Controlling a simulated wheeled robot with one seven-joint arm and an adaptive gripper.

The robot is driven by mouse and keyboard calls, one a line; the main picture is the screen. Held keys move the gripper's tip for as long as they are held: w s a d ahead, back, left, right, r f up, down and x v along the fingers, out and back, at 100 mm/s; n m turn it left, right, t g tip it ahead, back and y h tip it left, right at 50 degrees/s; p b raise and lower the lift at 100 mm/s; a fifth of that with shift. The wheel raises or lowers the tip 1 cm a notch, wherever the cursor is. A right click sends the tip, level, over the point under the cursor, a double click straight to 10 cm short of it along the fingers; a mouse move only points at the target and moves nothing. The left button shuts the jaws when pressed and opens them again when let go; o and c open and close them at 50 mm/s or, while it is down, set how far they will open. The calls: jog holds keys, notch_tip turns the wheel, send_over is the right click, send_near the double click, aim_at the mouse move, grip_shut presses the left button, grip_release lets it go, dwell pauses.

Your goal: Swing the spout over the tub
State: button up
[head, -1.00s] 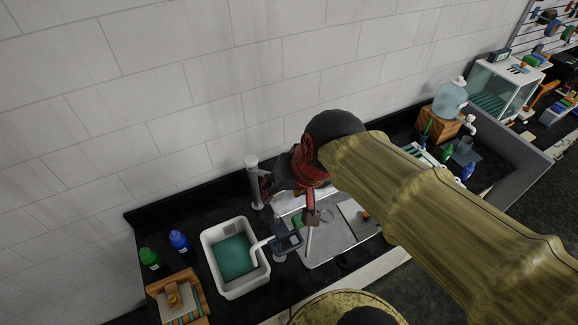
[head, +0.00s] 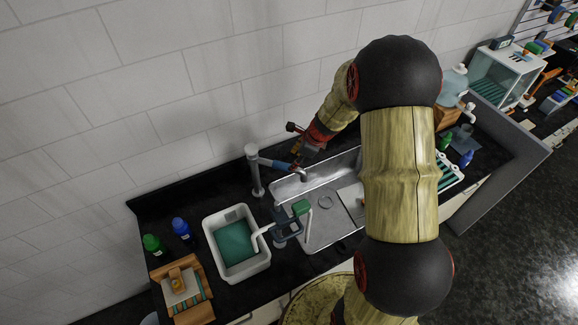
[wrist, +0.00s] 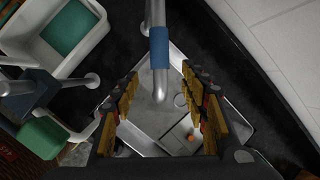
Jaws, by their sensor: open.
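The spout is a grey metal pipe with a blue sleeve (head: 280,164), running right from an upright grey post (head: 254,172) and bending down over the sink (head: 330,232). The white tub (head: 208,246), with teal liquid (head: 235,243) inside, stands left of the sink, in front of the post. My gripper (head: 296,161) is near the spout's outer end. In the wrist view, the open fingers (wrist: 161,76) lie either side of the spout, with the blue sleeve (wrist: 159,52) just beyond the tips. Contact cannot be told. The tub (wrist: 88,50) shows at upper left.
A dark blue fixture (head: 285,224) with a white pipe reaching the tub and a green block (head: 301,207) stands between tub and sink. Green (head: 152,244) and blue (head: 181,229) bottles stand left of the tub. A tiled wall is close behind the post.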

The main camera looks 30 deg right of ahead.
jog(key=x, duration=0.7)
jog(key=shift+w+f, duration=0.15)
jog(key=shift+f, duration=0.15)
jog(key=c, duration=1.1)
grip_shut()
